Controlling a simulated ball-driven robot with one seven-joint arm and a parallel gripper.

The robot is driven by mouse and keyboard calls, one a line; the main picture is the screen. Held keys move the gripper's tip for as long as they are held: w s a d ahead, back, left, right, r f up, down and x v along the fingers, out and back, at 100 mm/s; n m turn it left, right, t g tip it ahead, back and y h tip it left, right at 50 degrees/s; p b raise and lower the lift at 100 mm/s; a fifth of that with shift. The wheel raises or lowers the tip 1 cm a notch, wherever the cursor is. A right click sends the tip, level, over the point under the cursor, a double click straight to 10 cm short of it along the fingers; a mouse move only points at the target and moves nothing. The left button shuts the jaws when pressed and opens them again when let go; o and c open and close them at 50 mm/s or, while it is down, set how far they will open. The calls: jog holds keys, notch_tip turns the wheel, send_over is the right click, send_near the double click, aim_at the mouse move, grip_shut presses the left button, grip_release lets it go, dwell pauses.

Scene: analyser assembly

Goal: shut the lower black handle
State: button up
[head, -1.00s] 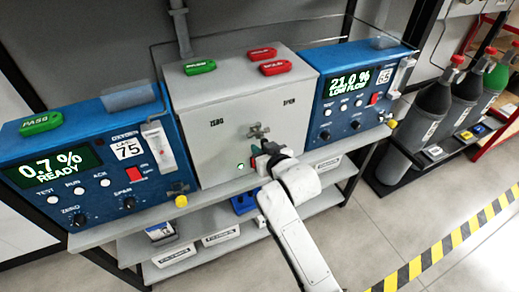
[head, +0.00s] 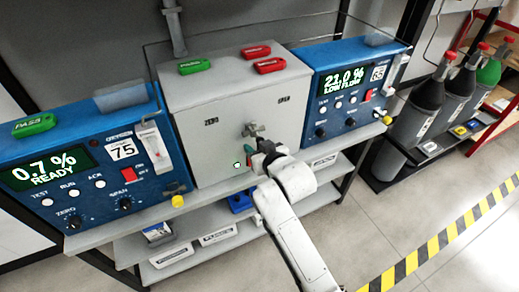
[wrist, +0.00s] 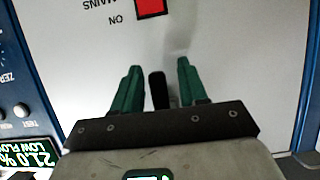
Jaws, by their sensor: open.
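A black handle (wrist: 158,90) stands out from the pale front panel in the wrist view. My gripper (wrist: 157,82) is open, with one green finger on each side of the handle and a narrow gap to each. In the head view my gripper (head: 257,150) is at the lower front of the grey cabinet (head: 212,145), just below a metal cross-shaped knob (head: 254,129). There the arm largely hides the handle, and I cannot make out its angle.
A red mains switch (wrist: 150,8) is on the panel in the wrist view. Blue analysers stand left (head: 95,165) and right (head: 350,92) of the cabinet. A shelf with trays (head: 220,234) lies below.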

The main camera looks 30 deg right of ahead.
jog(key=v, duration=1)
jog(key=shift+s, duration=0.35)
jog(key=shift+r, duration=0.15)
jog(key=s+d+f+g, duration=0.1)
jog(key=s+f+g, duration=0.3)
jog(key=s, duration=0.5)
jog(key=s+d+f+g, duration=0.2)
jog(key=s+f+g, duration=0.2)
jog(key=s, duration=0.6)
jog(key=s+d+f+g, duration=0.1)
jog(key=s+f+g, duration=0.3)
jog(key=s+f, duration=0.3)
jog(key=s, duration=0.2)
jog(key=shift+s+d+f, duration=0.15)
jog(key=shift+s+d, duration=0.1)
jog(key=shift+s, duration=0.1)
